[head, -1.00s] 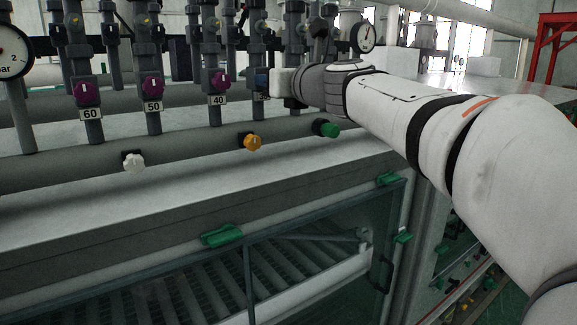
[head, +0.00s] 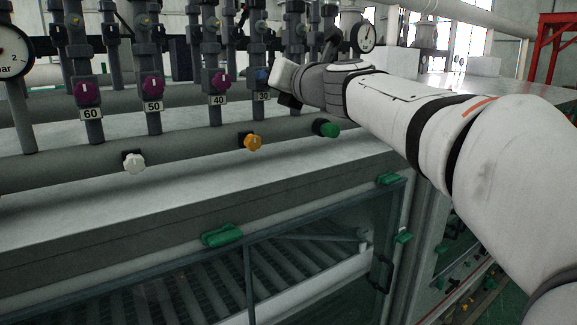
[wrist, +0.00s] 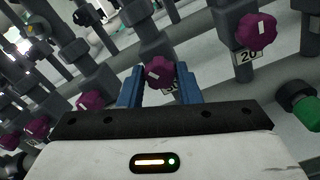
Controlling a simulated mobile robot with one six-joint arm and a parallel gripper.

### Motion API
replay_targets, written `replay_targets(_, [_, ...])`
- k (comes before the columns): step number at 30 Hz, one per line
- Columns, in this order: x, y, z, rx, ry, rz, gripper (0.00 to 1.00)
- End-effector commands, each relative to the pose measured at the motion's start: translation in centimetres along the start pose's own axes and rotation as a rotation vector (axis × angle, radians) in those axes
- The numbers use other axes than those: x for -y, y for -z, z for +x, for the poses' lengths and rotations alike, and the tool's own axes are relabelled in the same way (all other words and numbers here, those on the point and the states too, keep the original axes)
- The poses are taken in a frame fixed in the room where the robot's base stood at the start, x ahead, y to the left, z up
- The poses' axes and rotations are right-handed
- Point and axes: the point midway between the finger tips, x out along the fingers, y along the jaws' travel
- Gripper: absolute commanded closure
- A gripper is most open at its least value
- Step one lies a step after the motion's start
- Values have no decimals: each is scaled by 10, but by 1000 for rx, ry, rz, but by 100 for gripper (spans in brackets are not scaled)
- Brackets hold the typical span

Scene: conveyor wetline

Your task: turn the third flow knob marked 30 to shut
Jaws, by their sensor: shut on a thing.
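The knob marked 30 is purple with a white pointer line and sits between my blue fingers in the wrist view (wrist: 158,72). Its label (wrist: 172,87) is partly covered there. In the head view the 30 label (head: 262,97) shows on its pipe, while the knob is mostly hidden by my gripper (head: 264,76). My gripper (wrist: 159,76) is shut on this knob, one finger on each side, with the gripper tilted. The pointer line looks slanted in the wrist view, which is itself tilted, so I cannot tell the valve's exact setting.
Purple knobs marked 60 (head: 87,93), 50 (head: 153,87) and 40 (head: 220,82) stand left in the head view. The 20 knob (wrist: 257,31) is beside mine in the wrist view. White (head: 134,162), orange (head: 253,142) and green (head: 328,128) knobs sit lower.

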Motion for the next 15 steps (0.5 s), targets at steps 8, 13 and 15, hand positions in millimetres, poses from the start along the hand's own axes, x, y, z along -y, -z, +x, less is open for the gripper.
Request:
replay_targets(8, [0, 2, 0, -3, 0, 139, 86])
replay_targets(13, [1, 2, 0, -3, 0, 138, 86])
replay_targets(15, [1, 2, 0, -3, 0, 165, 86])
